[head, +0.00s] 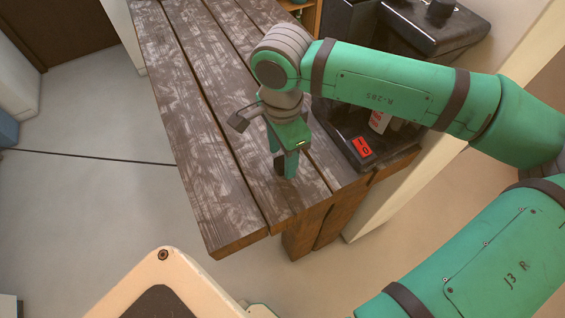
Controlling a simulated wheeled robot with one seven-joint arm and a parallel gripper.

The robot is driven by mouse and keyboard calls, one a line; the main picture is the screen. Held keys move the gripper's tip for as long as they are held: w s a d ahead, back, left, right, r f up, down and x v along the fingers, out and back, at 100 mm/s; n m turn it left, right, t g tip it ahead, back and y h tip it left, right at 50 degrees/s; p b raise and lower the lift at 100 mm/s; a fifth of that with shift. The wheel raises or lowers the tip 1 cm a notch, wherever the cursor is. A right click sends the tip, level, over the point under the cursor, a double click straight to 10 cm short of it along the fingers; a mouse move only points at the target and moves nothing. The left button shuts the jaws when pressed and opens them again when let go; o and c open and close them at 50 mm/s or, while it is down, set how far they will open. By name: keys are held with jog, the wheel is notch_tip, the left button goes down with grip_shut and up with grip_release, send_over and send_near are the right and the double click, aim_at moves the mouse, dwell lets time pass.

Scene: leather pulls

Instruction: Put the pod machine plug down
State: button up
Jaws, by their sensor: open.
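My gripper (284,171) points down over the near part of the wooden table, with its fingers apart and their tips close to the boards. A small dark piece (279,163) shows at the fingertips. It may be the pod machine plug, but it is too small and too covered to be sure, and I cannot tell whether it touches the table. The black machine (342,133), with a red label on its front, stands just right of my gripper, partly hidden behind my arm. No cord can be made out.
The dark plank table (205,150) is bare to the left of my gripper, with gaps between its boards. Its near edge is close below the gripper. A black unit with a knob (440,10) stands at the upper right. Open floor (95,200) lies to the left.

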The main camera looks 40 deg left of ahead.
jog(key=shift+f, duration=1.25)
jog(key=c, duration=1.3)
jog(key=shift+o, duration=0.2)
jog(key=shift+r, duration=0.1)
